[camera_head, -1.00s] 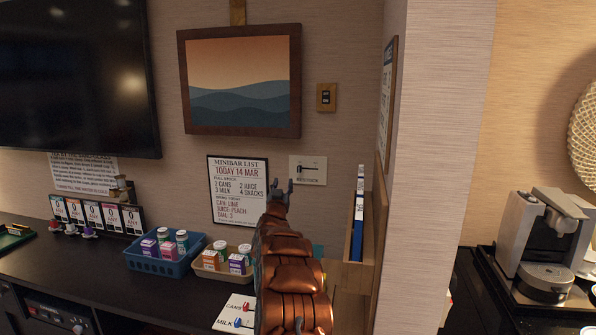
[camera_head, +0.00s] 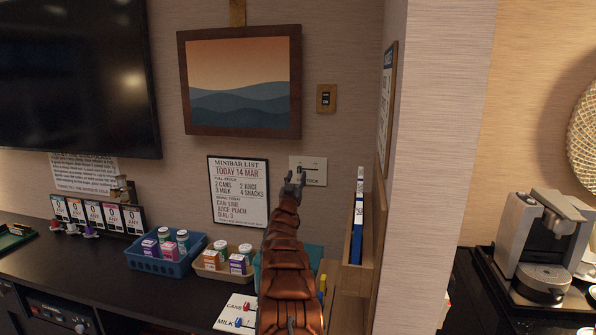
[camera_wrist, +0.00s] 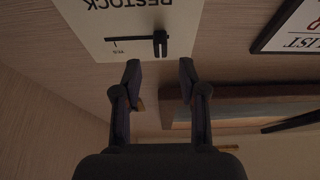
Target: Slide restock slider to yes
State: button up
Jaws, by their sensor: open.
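The restock slider is a cream plate (camera_head: 317,165) on the wall, right of the minibar list. The plate shows upside down in the wrist view (camera_wrist: 90,22), with the word RESTOCK. Its black knob (camera_wrist: 160,43) sits at the right end of a thin slot there, away from the small YES label near the slot's left part. My gripper (camera_head: 296,177) is open and empty in front of the plate and covers part of it. In the wrist view, the knob lines up with the gap between my fingertips (camera_wrist: 159,72), just beyond them and apparently not between them.
A framed picture (camera_head: 240,85) and a switch (camera_head: 326,98) are above. The minibar list (camera_head: 238,191) hangs left. A wooden holder with a blue binder (camera_head: 357,225) juts out close on the right. Below are a blue basket (camera_head: 165,262) and a beige basket (camera_head: 222,272).

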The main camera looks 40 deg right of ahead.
aim_at(299, 169)
jog(key=shift+w+d+r, duration=0.25)
jog(key=shift+w+d, duration=0.05)
jog(key=shift+w+d+r+p, duration=0.2)
jog(key=shift+d+r+p, duration=0.15)
jog(key=shift+d+p, duration=0.3)
jog(key=shift+w+d+r+p, duration=0.25)
jog(key=shift+w+d+p, duration=0.2)
jog(key=shift+p, duration=0.15)
jog(key=shift+f, duration=0.1)
grip_shut()
